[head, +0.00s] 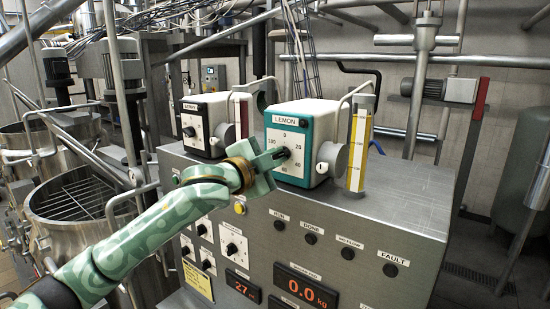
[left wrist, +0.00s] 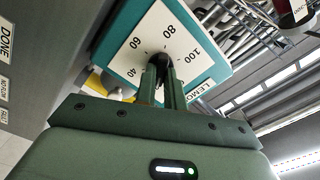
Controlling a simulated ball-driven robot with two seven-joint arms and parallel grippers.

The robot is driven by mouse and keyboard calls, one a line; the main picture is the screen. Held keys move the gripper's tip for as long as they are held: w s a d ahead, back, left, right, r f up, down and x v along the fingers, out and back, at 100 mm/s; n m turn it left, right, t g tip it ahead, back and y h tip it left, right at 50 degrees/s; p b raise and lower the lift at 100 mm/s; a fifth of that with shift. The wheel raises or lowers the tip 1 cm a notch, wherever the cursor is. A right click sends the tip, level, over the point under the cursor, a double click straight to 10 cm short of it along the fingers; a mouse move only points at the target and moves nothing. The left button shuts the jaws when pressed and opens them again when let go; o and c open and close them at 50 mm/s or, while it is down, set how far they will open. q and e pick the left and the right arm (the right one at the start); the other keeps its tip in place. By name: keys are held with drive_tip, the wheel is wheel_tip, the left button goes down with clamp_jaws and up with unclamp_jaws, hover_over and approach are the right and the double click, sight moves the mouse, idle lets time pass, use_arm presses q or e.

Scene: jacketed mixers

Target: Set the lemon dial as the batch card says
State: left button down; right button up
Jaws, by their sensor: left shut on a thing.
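The lemon dial (head: 297,139) is a white scale on a teal-fronted box labelled LEMON, on top of the steel cabinet. Its numbers run around a dark knob. My left gripper (head: 276,156) reaches it from the left and is shut on the dark knob (left wrist: 161,62). The fingers cover part of the knob, so its pointer cannot be read. The left wrist view shows the scale (left wrist: 150,38) close up, with 40, 60, 80 and 100 visible. A yellow card (head: 197,281) is on the cabinet front; its writing is too small to read. My right gripper is not in view.
A black BERRY dial box (head: 204,124) stands left of the lemon one. A clear tube with a yellow scale (head: 359,150) stands close on its right. The cabinet (head: 400,195) carries labelled lamps, smaller knobs and a 0.0 kg display (head: 306,287). Steel vats stand at left.

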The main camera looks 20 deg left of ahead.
use_arm(q)
drive_tip(key=c, duration=1.5)
unclamp_jaws()
drive_tip(key=shift+s, duration=0.1)
drive_tip(key=shift+s+a, duration=0.15)
drive_tip(key=shift+s, duration=0.2)
drive_tip(key=b+v, duration=0.5)
drive_tip(key=v, duration=1)
drive_tip(key=shift+s, duration=0.25)
